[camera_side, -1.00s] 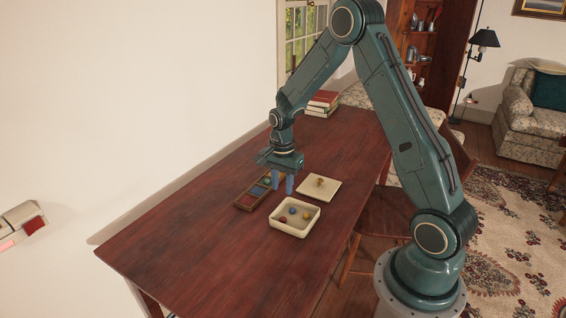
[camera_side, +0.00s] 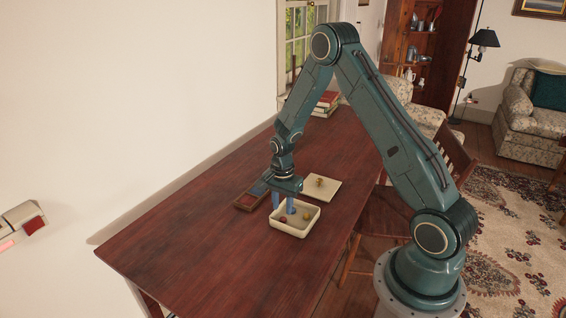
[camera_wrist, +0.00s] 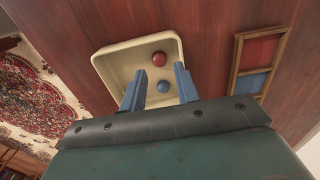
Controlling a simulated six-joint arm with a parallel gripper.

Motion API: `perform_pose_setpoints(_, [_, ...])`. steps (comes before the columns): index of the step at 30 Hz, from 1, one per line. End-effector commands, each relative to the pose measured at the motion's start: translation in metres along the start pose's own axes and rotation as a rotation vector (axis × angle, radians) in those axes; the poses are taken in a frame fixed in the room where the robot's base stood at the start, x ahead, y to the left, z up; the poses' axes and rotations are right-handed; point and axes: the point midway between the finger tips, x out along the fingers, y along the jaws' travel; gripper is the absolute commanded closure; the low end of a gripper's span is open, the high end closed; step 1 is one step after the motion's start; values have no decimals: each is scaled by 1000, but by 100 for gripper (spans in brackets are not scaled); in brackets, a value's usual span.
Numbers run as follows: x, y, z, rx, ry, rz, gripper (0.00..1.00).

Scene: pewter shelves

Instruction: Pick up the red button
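The red button (camera_wrist: 159,58) is a small round piece lying in the cream tray (camera_wrist: 106,74), near its far wall in the wrist view. It also shows in the side view (camera_side: 283,222), at the left part of the tray (camera_side: 293,234). My gripper (camera_wrist: 159,85) is open and empty, its two blue fingers apart over the tray. In the side view my gripper (camera_side: 283,203) is low above the tray. A blue button (camera_wrist: 163,87) lies between the fingertips as seen from the wrist, nearer to me than the red one.
A wooden sorting box (camera_wrist: 239,60) with red and blue compartments is beside the tray; it also shows in the side view (camera_side: 241,206). A yellow button (camera_side: 306,216) is in the tray. A cream board (camera_side: 325,194) with a gold piece (camera_side: 319,182) lies behind. The front table is clear.

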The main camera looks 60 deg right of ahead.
Motion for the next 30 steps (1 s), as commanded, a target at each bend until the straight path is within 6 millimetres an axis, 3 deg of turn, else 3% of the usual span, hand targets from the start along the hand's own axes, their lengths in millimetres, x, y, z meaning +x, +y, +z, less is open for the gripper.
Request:
perform_pose_setpoints(12, [39,1,-1,0,0,0,69])
perform_pose_setpoints(29, [41,1,-1,0,0,0,69])
perform_pose_setpoints(30, [41,1,-1,0,0,0,75])
